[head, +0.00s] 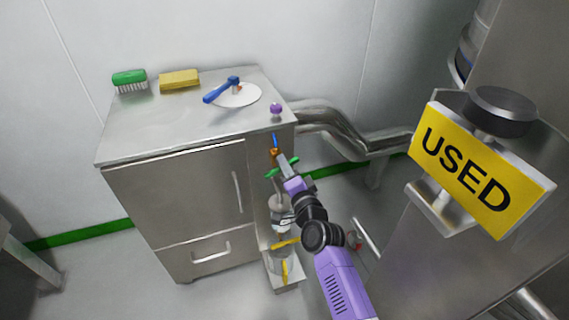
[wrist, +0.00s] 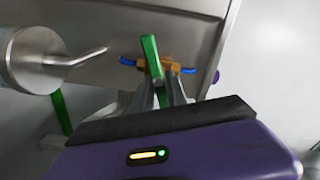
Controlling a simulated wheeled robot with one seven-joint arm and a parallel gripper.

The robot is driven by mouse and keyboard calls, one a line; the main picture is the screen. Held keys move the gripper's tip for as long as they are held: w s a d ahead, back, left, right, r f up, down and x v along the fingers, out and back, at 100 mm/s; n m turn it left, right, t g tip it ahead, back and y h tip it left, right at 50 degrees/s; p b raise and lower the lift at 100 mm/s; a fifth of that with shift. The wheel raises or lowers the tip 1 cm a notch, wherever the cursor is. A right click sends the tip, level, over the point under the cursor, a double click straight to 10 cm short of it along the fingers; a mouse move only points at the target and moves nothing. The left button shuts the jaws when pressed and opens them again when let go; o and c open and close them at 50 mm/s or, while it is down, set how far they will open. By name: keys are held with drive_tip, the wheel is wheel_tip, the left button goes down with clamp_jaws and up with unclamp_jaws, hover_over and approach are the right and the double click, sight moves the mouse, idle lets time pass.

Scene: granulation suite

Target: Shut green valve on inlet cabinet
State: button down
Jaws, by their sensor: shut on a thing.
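The inlet cabinet (head: 190,190) is a steel box with a door and a drawer. On its right side, the green valve (head: 283,170) has a green lever on a brass body (head: 274,154) with blue tubing (head: 275,140). In the wrist view the green lever (wrist: 151,58) crosses the blue tubing (wrist: 188,71) roughly at right angles, in front of the brass body (wrist: 170,66). My gripper (head: 287,168) is at the valve, and its fingers (wrist: 160,88) are shut on the green lever.
On the cabinet top are a green brush (head: 130,80), a yellow sponge (head: 180,80), a blue handle (head: 221,91) on a white disc and a purple knob (head: 276,108). A curved steel pipe (head: 345,130) runs right. A yellow USED sign (head: 475,170) hangs on the large vessel at right.

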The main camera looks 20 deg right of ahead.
drive_tip(key=shift+d+f+m, duration=0.1)
drive_tip(key=shift+f+m, duration=0.05)
drive_tip(key=shift+m, duration=0.95)
drive_tip(key=shift+f+m, duration=0.1)
drive_tip(key=shift+m, duration=1)
drive_tip(key=c, duration=1.3)
unclamp_jaws()
drive_tip(key=shift+s+p, duration=0.1)
drive_tip(key=shift+p, duration=0.2)
drive_tip(key=s+p, duration=0.2)
drive_tip(key=s, duration=0.5)
drive_tip(key=shift+s+p, duration=0.3)
